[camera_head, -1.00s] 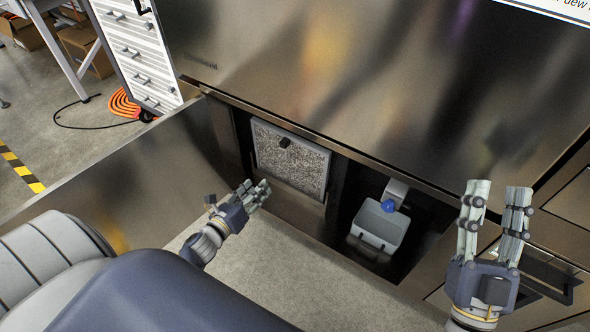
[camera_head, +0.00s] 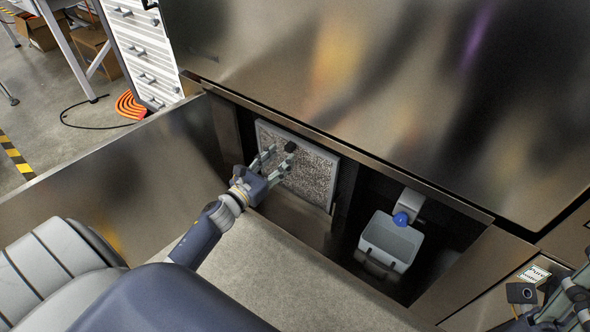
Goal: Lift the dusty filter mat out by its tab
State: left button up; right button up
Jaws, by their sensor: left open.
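The dusty filter mat (camera_head: 312,176) is a speckled grey panel in a light frame, standing upright in the left part of the open lower compartment. Its small black tab (camera_head: 290,147) sticks out near the top left of the mat. My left gripper (camera_head: 277,161) is open in front of the mat's left part, with its fingertips close below and beside the tab; I cannot tell whether they touch it. The fingers hide part of the mat. My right gripper (camera_head: 570,298) shows only partly at the lower right edge, and its jaws are unclear.
A white tray (camera_head: 390,243) with a blue ball-like part (camera_head: 401,219) above it sits in the compartment's right part. The open metal door (camera_head: 130,185) stands at the left. The steel chamber front (camera_head: 390,90) overhangs the compartment. An orange coiled hose (camera_head: 130,106) lies on the floor.

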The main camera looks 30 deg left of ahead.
aim_at(287, 149)
pick_arm(q)
jog(key=w+b, duration=0.1)
jog(key=w, duration=0.3)
jog(key=shift+w+a, duration=0.1)
grip_shut()
jog(key=shift+r, duration=0.1)
jog(key=shift+a, duration=0.1)
